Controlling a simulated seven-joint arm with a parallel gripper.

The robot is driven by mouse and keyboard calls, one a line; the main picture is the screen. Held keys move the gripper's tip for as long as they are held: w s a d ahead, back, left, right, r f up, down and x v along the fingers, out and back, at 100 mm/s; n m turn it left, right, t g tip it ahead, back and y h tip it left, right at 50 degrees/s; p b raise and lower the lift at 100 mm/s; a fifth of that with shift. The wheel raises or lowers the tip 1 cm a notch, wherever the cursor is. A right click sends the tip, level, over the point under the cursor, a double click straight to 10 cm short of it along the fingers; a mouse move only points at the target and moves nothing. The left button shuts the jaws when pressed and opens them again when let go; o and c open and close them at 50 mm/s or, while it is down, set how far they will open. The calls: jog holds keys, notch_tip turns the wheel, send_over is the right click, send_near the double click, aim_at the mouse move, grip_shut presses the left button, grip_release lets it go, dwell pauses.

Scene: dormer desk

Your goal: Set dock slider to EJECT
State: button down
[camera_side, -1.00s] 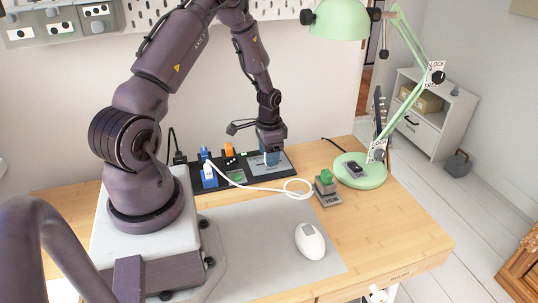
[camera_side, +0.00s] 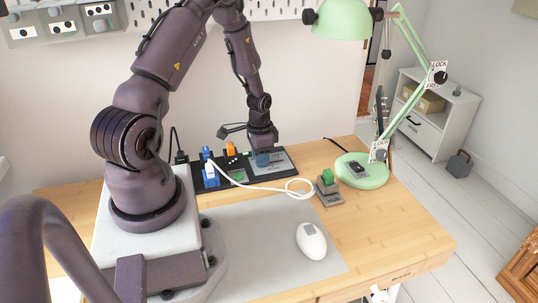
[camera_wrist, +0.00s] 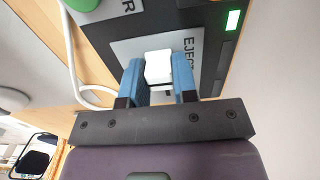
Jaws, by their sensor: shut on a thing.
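The white dock slider knob (camera_wrist: 158,66) sits between the two blue fingertips of my gripper (camera_wrist: 158,82) in the wrist view. The fingers are shut on it. It stands on a grey plate (camera_wrist: 124,46), with the EJECT lettering (camera_wrist: 187,58) just right of the knob. In the side view my gripper (camera_side: 263,160) points down at the right part of the black dock board (camera_side: 222,181), and the grey plate (camera_side: 282,165) shows to its right. The knob is hidden there by the fingers.
A green light (camera_wrist: 233,20) is lit on the board. Blue plugs (camera_side: 209,172), an orange part (camera_side: 231,149) and a white cable (camera_side: 270,188) lie left and in front.

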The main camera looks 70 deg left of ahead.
jog(key=shift+s, duration=0.3)
jog(key=c, duration=0.9)
grip_release()
jog(key=shift+w+r, duration=0.1)
jog(key=shift+r, duration=0.1)
notch_tip(320, 180, up, 13)
jog(key=shift+f, duration=0.2)
